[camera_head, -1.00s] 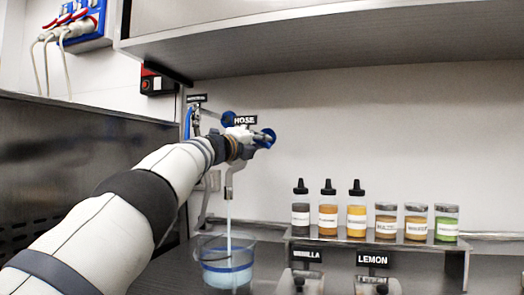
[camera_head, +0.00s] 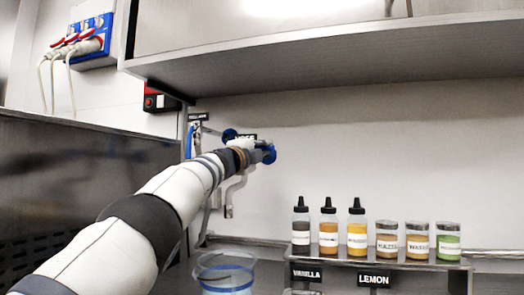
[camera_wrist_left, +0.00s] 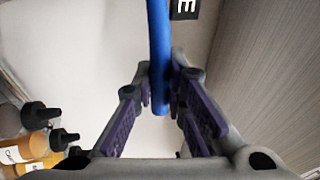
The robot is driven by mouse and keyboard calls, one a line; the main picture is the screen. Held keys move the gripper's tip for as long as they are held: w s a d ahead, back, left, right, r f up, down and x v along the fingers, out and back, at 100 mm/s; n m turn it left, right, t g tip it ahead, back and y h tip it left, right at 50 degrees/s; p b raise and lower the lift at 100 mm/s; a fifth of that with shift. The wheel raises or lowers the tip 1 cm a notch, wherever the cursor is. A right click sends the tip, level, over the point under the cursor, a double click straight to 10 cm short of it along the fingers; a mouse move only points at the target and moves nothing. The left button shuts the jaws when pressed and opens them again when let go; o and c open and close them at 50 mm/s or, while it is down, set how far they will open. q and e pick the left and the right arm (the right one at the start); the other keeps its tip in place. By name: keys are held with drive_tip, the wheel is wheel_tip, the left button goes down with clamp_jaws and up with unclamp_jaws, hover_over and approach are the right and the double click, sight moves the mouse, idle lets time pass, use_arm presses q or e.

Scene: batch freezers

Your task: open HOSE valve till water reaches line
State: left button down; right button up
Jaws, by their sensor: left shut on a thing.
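My left gripper (camera_head: 262,152) is at the HOSE valve on the back wall. In the left wrist view its fingers (camera_wrist_left: 160,85) are closed on the blue valve handle (camera_wrist_left: 157,45), which also shows in the head view (camera_head: 269,153). A clear jug (camera_head: 225,259) stands below the spout with bluish water inside.
A small shelf (camera_head: 400,262) at the right carries several bottles and jars. VANILLA (camera_head: 307,273) and LEMON (camera_head: 374,280) labels hang on its front. A large cabinet (camera_head: 330,60) overhangs above.

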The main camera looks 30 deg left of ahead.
use_arm(q)
drive_tip(key=shift+s+r, duration=0.1)
drive_tip(key=shift+r, duration=0.15)
drive_tip(key=c, duration=1.8)
unclamp_jaws()
drive_tip(key=shift+c, duration=0.2)
drive_tip(key=shift+o, duration=1.2)
drive_tip(key=shift+f, duration=0.15)
drive_tip(key=shift+s+a, duration=0.2)
drive_tip(key=shift+a, duration=0.1)
drive_tip(key=v, duration=1.1)
drive_tip(key=shift+s+d, duration=0.15)
drive_tip(key=shift+d, duration=0.15)
drive_tip(key=shift+f, duration=0.15)
